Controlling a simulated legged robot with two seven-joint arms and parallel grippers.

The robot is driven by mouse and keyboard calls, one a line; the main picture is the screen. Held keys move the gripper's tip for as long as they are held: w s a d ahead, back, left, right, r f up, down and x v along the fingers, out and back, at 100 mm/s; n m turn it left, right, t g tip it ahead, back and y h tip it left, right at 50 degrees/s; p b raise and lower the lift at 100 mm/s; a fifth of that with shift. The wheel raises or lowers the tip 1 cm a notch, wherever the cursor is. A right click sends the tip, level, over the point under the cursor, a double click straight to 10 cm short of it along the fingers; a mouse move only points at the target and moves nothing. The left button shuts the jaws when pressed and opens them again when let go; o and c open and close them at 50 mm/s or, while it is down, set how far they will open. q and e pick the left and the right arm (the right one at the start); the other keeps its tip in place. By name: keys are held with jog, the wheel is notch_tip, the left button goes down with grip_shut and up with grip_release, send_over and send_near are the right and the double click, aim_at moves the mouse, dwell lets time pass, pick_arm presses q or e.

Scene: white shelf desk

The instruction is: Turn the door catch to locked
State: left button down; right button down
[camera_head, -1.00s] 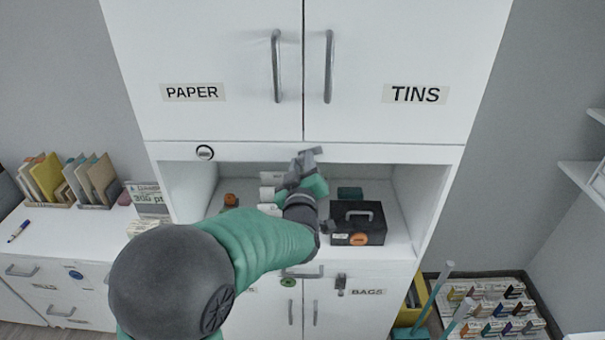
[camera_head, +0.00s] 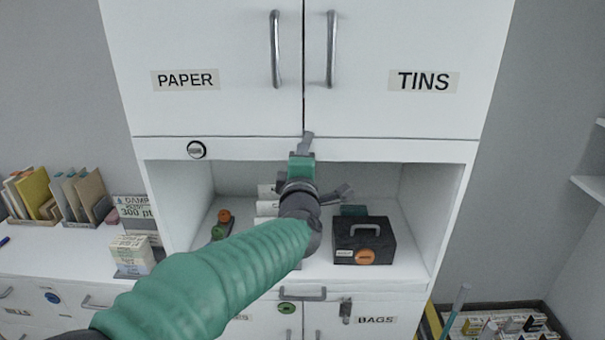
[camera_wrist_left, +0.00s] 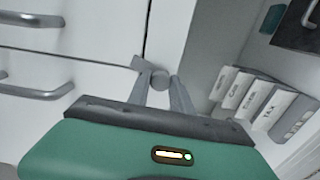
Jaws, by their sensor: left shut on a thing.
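The door catch (camera_wrist_left: 160,78) is a small grey knob with a short bar, at the bottom of the seam between the two upper cupboard doors. In the wrist view it sits between the two grey fingertips of my left gripper (camera_wrist_left: 160,89). My left gripper (camera_head: 307,140) is shut on it, reaching up from below in the head view, where its fingers mostly hide the catch. The upper doors, marked PAPER (camera_head: 185,79) and TINS (camera_head: 425,81), look closed. My right gripper is in neither view.
Below the doors is an open shelf bay (camera_head: 415,262) with white labelled files (camera_wrist_left: 262,98), a black box (camera_head: 363,239) and small coloured items. Two door handles (camera_head: 331,48) stick out above. A side desk (camera_head: 40,255) holds folders at left. A round lock (camera_head: 196,149) is on the cupboard's left.

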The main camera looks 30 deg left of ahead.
pick_arm(q)
jog(key=shift+f+n+b, duration=0.15)
jog(key=shift+n+b, duration=0.55)
jog(key=shift+n, duration=0.15)
jog(key=shift+f+n+b, duration=0.15)
jog(key=shift+n+b, duration=0.55)
jog(key=shift+n, duration=0.15)
jog(key=c, duration=1.4)
grip_release()
jog(key=shift+o, duration=1.3)
jog(key=shift+a, duration=0.1)
jog(key=shift+r, duration=0.1)
